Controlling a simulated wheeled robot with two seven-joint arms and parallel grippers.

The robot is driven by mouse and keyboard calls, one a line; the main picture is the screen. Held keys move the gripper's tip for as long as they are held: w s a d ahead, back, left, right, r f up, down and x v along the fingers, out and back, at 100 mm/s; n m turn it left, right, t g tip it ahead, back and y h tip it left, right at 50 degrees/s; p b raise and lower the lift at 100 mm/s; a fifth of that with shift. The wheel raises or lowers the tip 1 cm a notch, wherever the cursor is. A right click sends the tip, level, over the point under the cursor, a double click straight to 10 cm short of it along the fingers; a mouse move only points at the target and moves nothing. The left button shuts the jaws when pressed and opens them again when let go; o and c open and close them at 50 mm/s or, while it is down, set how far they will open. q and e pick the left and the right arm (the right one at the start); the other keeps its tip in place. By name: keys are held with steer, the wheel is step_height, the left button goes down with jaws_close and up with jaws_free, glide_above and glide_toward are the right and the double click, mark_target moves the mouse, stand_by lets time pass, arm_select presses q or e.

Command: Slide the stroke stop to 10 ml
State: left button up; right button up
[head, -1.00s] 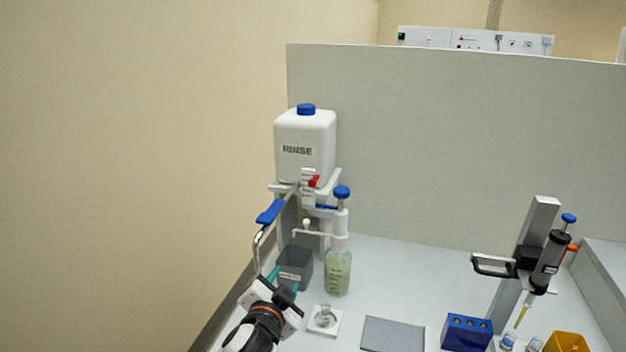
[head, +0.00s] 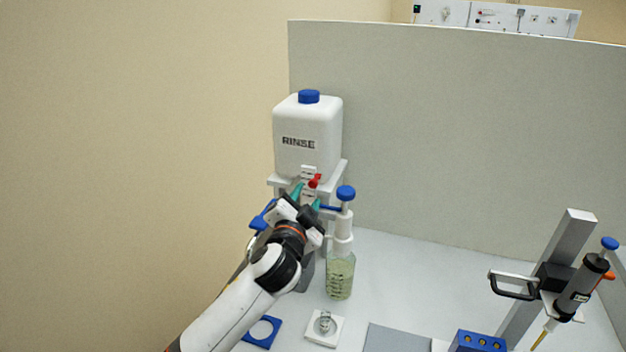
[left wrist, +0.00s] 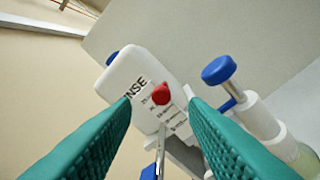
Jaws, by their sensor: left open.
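A red knob (head: 314,181), likely the stroke stop, sits on a white scale plate (head: 308,170) with small markings below the white RINSE tank (head: 307,125). In the left wrist view the red knob (left wrist: 161,94) is in front of the scale plate (left wrist: 174,117); its numbers are too small to read. My left gripper (head: 307,197) is open, its teal fingers just below the red knob in the head view. In the left wrist view the knob shows between the two fingertips (left wrist: 160,104), with no contact visible. The right gripper is out of view.
A bottle (head: 340,275) of greenish liquid with a blue-topped pump (head: 346,193) stands close right of my gripper. A blue lever handle (head: 262,216) is on the left. A blue ring holder (head: 261,332) and grey mat (head: 396,340) lie in front. A pipette stand (head: 560,245) is far right.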

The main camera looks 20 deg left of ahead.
mark_target(312, 185)
arm_select(q)
steer(key=w, duration=0.5)
steer(key=shift+w+a+f+p, duration=0.1)
steer(key=shift+w+a+p, duration=0.1)
steer(key=shift+p, duration=0.15)
steer(key=shift+w, duration=0.75)
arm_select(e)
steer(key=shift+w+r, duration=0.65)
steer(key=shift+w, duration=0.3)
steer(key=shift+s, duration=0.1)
arm_select(q)
jaws_close()
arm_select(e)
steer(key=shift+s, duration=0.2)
